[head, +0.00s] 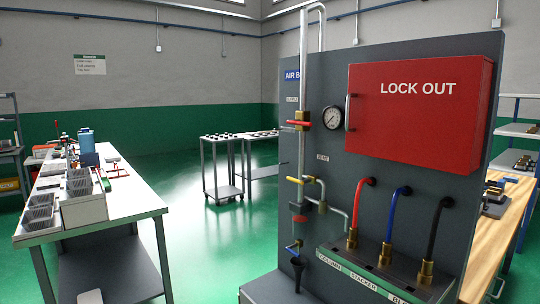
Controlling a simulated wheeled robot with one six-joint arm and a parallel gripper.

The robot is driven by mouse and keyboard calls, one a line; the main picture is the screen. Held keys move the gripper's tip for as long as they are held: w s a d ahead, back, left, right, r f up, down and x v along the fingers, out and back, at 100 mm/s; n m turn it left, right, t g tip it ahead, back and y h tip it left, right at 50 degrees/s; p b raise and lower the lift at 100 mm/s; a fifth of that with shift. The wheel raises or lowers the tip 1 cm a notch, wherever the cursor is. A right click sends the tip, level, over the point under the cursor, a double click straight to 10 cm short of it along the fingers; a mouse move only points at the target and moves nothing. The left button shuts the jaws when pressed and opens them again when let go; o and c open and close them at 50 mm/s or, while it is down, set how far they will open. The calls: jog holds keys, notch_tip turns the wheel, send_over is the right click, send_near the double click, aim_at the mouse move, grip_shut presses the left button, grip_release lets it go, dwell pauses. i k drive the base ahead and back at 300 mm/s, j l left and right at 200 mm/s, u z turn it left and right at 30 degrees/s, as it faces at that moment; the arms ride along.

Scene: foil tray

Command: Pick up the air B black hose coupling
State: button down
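The AIR B panel (330,180) stands upright at the centre right, with a blue sign reading "AIR B" near its top left. A black hose (436,228) comes out of the panel at the right and bends down into a brass coupling (426,271). This coupling sits at the right end of a grey manifold block (372,268), upright and apparently seated in it. A blue hose (392,214) and a red hose (356,206) end in similar brass couplings to its left. The manifold labels read "COLUMN", "STACKER" and a cut-off "BL". My gripper is not in view.
A red "LOCK OUT" box (425,105) juts out above the hoses. A white workbench (125,193) is at left, a wooden bench (490,240) at right.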

aim_at(427, 264)
jog(key=z, duration=1.45)
